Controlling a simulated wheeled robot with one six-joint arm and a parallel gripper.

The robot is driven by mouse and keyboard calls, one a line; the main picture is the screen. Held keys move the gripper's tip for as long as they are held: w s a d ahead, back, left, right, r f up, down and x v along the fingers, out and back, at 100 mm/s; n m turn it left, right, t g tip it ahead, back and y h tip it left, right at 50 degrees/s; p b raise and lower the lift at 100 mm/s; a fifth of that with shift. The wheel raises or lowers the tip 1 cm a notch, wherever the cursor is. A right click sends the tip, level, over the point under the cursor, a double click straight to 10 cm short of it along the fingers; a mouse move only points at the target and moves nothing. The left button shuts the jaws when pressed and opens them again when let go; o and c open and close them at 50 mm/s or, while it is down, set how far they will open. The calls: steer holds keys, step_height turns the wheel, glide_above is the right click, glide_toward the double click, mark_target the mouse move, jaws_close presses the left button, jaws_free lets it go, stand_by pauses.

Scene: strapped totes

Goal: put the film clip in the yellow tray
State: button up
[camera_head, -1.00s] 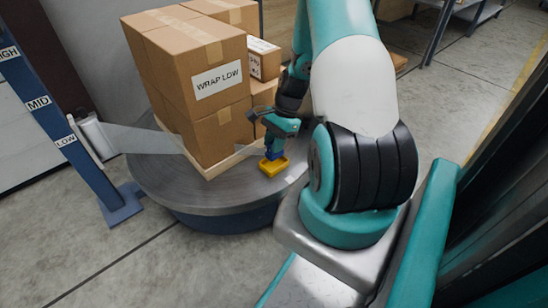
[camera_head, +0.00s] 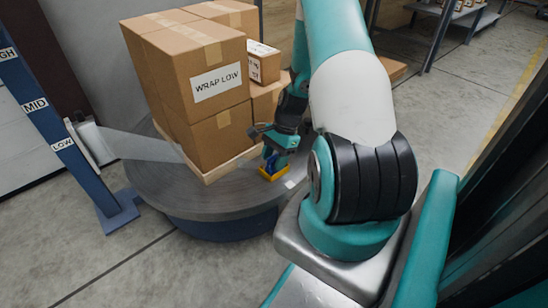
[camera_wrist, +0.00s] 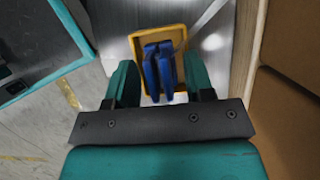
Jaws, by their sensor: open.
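The blue film clip (camera_wrist: 158,70) is over the inside of the yellow tray (camera_wrist: 180,32) in the wrist view, between my gripper's (camera_wrist: 160,84) two teal fingers. The fingers stand apart, with a gap on each side of the clip. In the head view the clip (camera_head: 271,162) shows as a small blue shape at the yellow tray (camera_head: 268,177), just below my gripper (camera_head: 275,152). The clip appears to be in the tray, though its contact with the tray floor is hidden.
The tray is on a round grey turntable (camera_head: 225,200). Stacked cartons (camera_head: 200,90) on a pallet stand close beside it. A blue post (camera_head: 62,130) with a sheet of film (camera_head: 140,143) is at the left. Bare turntable lies in front.

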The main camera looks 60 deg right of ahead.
steer(key=shift+r, duration=0.1)
steer(key=p+v, duration=0.6)
steer(key=v, duration=0.6)
steer(key=shift+p, duration=0.4)
